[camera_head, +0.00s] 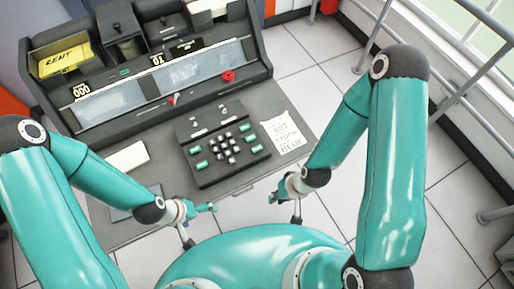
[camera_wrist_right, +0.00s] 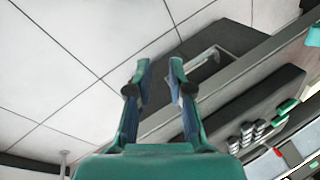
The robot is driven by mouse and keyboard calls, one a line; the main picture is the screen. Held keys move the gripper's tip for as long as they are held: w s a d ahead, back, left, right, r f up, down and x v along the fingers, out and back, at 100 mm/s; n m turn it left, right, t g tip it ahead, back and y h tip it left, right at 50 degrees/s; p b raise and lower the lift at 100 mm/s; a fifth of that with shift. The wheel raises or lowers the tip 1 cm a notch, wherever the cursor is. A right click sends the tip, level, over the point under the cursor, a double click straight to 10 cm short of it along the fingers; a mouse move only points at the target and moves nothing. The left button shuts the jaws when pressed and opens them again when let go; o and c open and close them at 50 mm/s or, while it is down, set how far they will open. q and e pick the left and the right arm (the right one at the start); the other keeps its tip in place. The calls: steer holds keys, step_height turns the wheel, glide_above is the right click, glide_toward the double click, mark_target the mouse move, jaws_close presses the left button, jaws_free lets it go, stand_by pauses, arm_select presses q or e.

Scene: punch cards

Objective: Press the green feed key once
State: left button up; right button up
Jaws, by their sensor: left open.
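A dark key panel (camera_head: 221,146) sits on the grey desk, with white number keys in its middle. Several green keys stand on it, on the left (camera_head: 201,164) and on the right (camera_head: 250,138); their labels are too small to read, so I cannot tell which is the feed key. My left gripper (camera_head: 210,207) is open and empty, in front of the desk's near edge below the panel. My right gripper (camera_head: 275,193) is off the panel's near right corner; the right wrist view (camera_wrist_right: 159,70) shows its two fingers apart with nothing between. Green keys (camera_wrist_right: 287,105) show at that view's right.
A dark machine (camera_head: 150,85) with a red knob (camera_head: 228,76) stands behind the panel. A yellow "RENT" tray (camera_head: 65,60) is at its left. A handwritten note (camera_head: 286,133) lies right of the panel, a white card stack (camera_head: 127,157) left. Railings (camera_head: 440,110) stand at the right.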

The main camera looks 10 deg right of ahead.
jaws_close()
stand_by(0.9)
arm_select(q)
step_height(320, 180, up, 5)
steer(key=p, duration=0.5)
steer(key=shift+r, duration=0.15)
arm_select(e)
step_height(320, 180, up, 5)
steer(key=shift+r, duration=0.15)
arm_select(q)
steer(key=shift+c, duration=0.2)
